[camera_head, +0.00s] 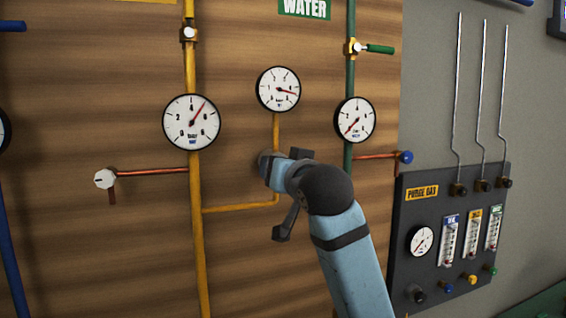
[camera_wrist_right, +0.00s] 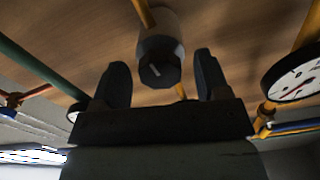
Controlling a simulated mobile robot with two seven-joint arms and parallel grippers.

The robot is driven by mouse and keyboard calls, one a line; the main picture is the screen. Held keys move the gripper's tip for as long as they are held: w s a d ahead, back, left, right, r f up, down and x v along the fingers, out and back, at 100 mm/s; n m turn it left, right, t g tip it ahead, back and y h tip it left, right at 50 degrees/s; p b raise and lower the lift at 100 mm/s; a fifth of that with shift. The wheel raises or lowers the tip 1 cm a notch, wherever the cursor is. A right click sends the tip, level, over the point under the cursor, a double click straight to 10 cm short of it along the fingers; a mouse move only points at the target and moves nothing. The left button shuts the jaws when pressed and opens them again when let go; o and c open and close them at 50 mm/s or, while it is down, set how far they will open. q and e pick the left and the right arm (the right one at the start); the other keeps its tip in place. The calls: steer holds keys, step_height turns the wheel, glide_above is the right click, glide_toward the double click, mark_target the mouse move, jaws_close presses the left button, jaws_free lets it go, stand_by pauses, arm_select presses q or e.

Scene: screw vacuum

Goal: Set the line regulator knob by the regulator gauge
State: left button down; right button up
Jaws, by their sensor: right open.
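The regulator gauge (camera_head: 278,89) is the round white dial in the middle of the head view, above a thin yellow pipe. Its red needle points right, just below horizontal, close to the 4. My right gripper (camera_head: 281,172) is at the wall below this gauge and hides most of the regulator. In the right wrist view the dark regulator knob (camera_wrist_right: 160,71) with a light mark sits on a pale cylindrical body (camera_wrist_right: 158,30). The open right gripper (camera_wrist_right: 161,62) has one finger on each side of the knob, with gaps visible. My left gripper is not in view.
A larger gauge (camera_head: 191,122) on the thick yellow pipe is to the left, and another gauge (camera_head: 355,120) on the green pipe to the right. A red pipe with a white-faced knob (camera_head: 104,179) is at left. A purge gas panel (camera_head: 447,240) stands at right.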

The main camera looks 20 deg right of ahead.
steer(key=shift+w, duration=0.35)
steer(key=c, duration=0.9)
steer(key=n, duration=0.5)
steer(key=shift+c, duration=0.2)
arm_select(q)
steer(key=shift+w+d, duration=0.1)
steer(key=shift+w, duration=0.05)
arm_select(e)
steer(key=o, duration=0.9)
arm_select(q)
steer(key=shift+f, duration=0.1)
arm_select(e)
steer(key=shift+o, duration=0.2)
